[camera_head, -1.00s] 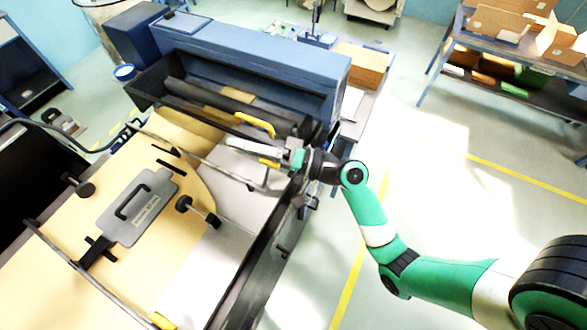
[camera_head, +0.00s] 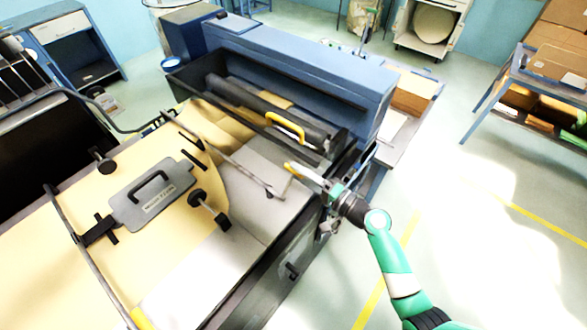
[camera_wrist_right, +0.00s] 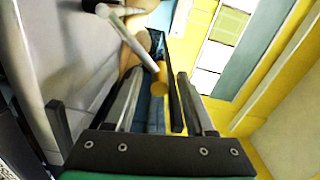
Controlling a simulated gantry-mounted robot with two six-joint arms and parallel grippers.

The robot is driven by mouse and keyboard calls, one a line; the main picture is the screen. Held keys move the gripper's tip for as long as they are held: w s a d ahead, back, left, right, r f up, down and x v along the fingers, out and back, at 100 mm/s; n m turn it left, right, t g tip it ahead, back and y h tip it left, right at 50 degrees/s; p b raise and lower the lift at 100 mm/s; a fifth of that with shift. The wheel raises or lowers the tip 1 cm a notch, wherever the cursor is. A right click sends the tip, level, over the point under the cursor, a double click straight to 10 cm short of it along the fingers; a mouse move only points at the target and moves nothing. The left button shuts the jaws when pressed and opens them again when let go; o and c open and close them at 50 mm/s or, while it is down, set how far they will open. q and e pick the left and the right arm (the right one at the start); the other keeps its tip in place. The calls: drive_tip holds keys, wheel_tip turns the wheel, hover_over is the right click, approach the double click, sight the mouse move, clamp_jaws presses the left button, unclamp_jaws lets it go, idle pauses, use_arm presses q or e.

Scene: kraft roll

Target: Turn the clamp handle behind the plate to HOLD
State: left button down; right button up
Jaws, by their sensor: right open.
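A small yellow-tipped handle (camera_head: 292,168) shows at the right end of the machine in the head view, just left of my right gripper (camera_head: 322,183). In the right wrist view, a pale rod (camera_wrist_right: 132,38) and a round orange-yellow end (camera_wrist_right: 160,90) appear between the fingers of my right gripper (camera_wrist_right: 158,78); the fingers are apart and not closed on anything. A narrow dark plate (camera_wrist_right: 173,95) stands beside that end, near the right finger. I cannot tell whether the end touches a finger. No HOLD mark is readable. My left gripper is not in view.
A larger yellow handle (camera_head: 287,128) sits on the bar by the dark roller (camera_head: 262,103). A grey plate with a black handle (camera_head: 151,196) lies on the kraft paper (camera_head: 55,265). The blue machine housing (camera_head: 300,58) is behind. Open floor (camera_head: 480,240) lies to the right.

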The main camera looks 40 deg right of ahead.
drive_tip(key=shift+w+a, duration=0.15)
drive_tip(key=shift+w, duration=1.15)
drive_tip(key=c, duration=0.8)
clamp_jaws()
drive_tip(key=shift+r, duration=0.2)
